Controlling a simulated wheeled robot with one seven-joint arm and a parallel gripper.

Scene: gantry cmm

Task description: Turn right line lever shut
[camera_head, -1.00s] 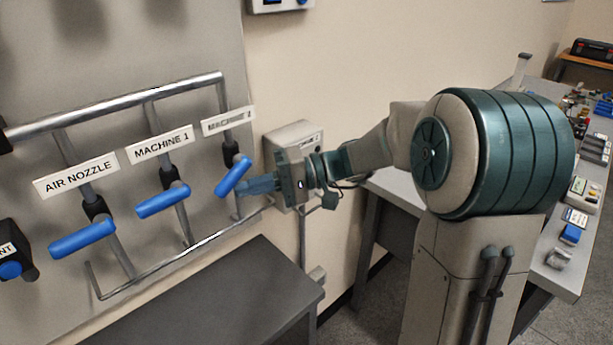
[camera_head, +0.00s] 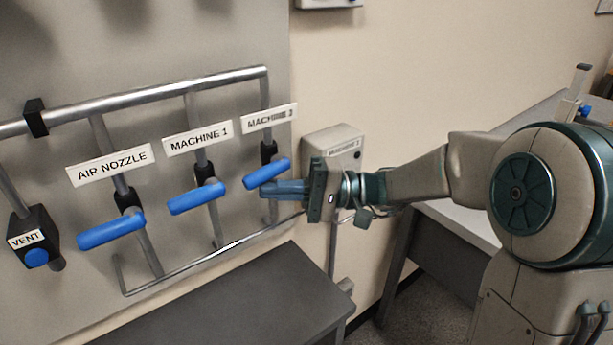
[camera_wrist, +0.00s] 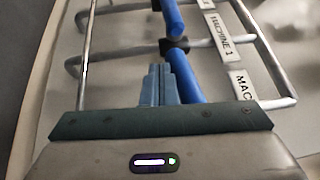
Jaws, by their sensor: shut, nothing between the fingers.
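The right line lever (camera_head: 266,174) is a blue handle below the rightmost label, which seems to read MACHINE 2. It sits crosswise to its vertical pipe, tilted with its right end higher, at a slant close to the other two levers. My gripper (camera_head: 266,188) is shut and empty, its blue fingers pointing left just below the lever. In the wrist view the closed fingertips (camera_wrist: 160,72) lie directly left of the blue lever (camera_wrist: 186,76), very close along its side. I cannot tell whether they touch. The lever's lower end is partly hidden by my gripper body there.
The MACHINE 1 lever (camera_head: 197,197) and AIR NOZZLE lever (camera_head: 110,229) are to the left, with a VENT valve (camera_head: 36,242) beyond. A grey box (camera_head: 333,147) is on the wall behind my gripper. A dark table (camera_head: 240,300) stands below the pipes.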

